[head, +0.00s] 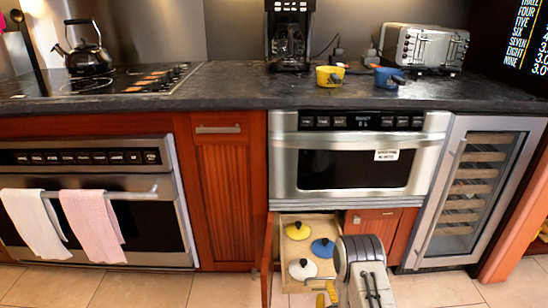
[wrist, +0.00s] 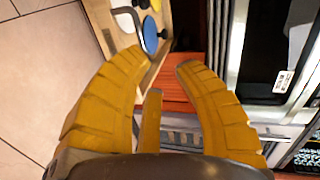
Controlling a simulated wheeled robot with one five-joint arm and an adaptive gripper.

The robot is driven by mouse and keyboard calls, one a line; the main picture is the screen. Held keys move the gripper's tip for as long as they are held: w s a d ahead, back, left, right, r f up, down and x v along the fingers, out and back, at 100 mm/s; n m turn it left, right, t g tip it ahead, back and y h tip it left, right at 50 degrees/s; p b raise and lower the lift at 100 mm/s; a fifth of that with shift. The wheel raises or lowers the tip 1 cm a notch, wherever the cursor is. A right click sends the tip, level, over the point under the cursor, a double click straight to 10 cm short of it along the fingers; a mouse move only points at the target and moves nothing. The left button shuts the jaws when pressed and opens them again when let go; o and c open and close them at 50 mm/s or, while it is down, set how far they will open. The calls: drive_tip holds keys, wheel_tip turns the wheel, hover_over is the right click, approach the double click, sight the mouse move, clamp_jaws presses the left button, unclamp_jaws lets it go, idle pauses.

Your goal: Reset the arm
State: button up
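My gripper (wrist: 163,62) shows in the wrist view with its yellow fingers spread apart and nothing between them. In the head view my gripper (head: 326,293) is low at the bottom edge, partly cut off, in front of the open drawer's right side. My grey arm (head: 362,262) stands to its right. The open drawer (head: 318,219) under the microwave holds a yellow lid (head: 298,231), a blue lid (head: 323,248) and a white lid (head: 302,269). The blue lid (wrist: 150,36) also shows beyond the fingertips in the wrist view, apart from them.
The microwave (head: 350,165) is built in above the drawer and is shut. A red cabinet panel (head: 374,224) is right of the drawer, then a wine cooler (head: 470,190). An oven with towels (head: 90,220) stands at left. Tiled floor (head: 140,288) is clear at front left.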

wheel_tip(320, 180, up, 34)
drive_tip(key=s+n+g+p, duration=0.1)
drive_tip(key=n+g+p, duration=0.55)
drive_tip(key=p, duration=0.95)
drive_tip(key=s+r+n+g+p, duration=0.5)
drive_tip(key=s+r+n+p, duration=0.5)
drive_tip(key=s+r, duration=1.7)
drive_tip(key=s+p, duration=0.1)
drive_tip(key=p, duration=0.4)
drive_tip(key=shift+p, duration=0.35)
